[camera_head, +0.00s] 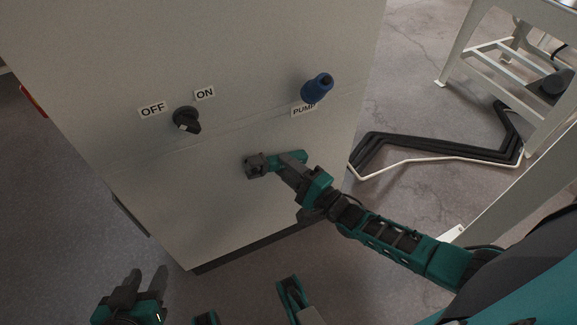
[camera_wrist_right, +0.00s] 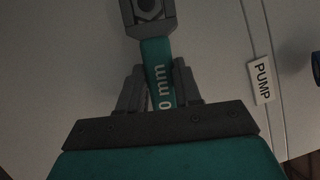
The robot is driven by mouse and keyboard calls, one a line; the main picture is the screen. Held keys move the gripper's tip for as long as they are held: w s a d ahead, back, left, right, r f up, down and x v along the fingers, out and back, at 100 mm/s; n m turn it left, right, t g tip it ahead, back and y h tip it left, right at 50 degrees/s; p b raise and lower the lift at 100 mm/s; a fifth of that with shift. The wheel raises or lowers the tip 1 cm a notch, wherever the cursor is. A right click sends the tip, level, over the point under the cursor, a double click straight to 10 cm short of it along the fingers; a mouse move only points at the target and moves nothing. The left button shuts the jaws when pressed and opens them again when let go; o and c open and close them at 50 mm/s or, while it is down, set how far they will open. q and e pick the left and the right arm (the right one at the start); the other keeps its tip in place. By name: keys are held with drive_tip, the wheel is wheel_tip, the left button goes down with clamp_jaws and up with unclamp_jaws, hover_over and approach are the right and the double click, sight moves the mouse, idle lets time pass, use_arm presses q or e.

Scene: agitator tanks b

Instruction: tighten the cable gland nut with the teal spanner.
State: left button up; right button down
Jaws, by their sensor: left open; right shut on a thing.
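The teal spanner (camera_wrist_right: 156,52) has a grey head and part of a size marking, "0 mm", on its handle. My right gripper (camera_head: 286,167) is shut on the handle in front of the cabinet; its fingers (camera_wrist_right: 158,82) also show in the right wrist view. The cable gland nut (camera_wrist_right: 147,5) shows as a hexagon inside the spanner's head at the top edge, cut off by the frame. In the head view the dark gland and spanner head (camera_head: 254,166) stand at the cabinet face. My left gripper (camera_head: 144,283) is open and empty at the lower left, away from the cabinet.
The pale cabinet (camera_head: 220,55) carries a black OFF/ON knob (camera_head: 187,120) and a blue connector (camera_head: 317,87) by the PUMP label (camera_head: 303,109). A black-and-white frame (camera_head: 430,146) lies on the floor at right, near a white stand (camera_head: 456,45). Floor left of the cabinet is clear.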

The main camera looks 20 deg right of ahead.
sight(303, 161)
use_arm(q)
drive_tip(key=shift+f, duration=0.3)
use_arm(e)
drive_tip(key=shift+w+r, duration=0.2)
drive_tip(key=shift+r, duration=0.15)
use_arm(q)
drive_tip(key=shift+f, duration=0.1)
use_arm(e)
drive_tip(key=shift+d+f, duration=0.1)
drive_tip(key=shift+d, duration=0.15)
drive_tip(key=shift+d+f+b, duration=0.15)
drive_tip(key=shift+d+f, duration=0.1)
drive_tip(key=shift+d, duration=0.5)
drive_tip(key=shift+d+f+b, duration=0.2)
drive_tip(key=shift+d, duration=0.6)
drive_tip(key=shift+d+f+b, duration=0.15)
drive_tip(key=shift+d+f, duration=0.1)
drive_tip(key=shift+d, duration=0.5)
use_arm(q)
drive_tip(key=shift+d+f, duration=0.1)
drive_tip(key=shift+f, duration=0.35)
use_arm(e)
drive_tip(key=shift+s, duration=0.1)
use_arm(q)
drive_tip(key=shift+r+p, duration=1.1)
drive_tip(key=shift+p, duration=0.15)
use_arm(e)
drive_tip(key=shift+s, duration=2.4)
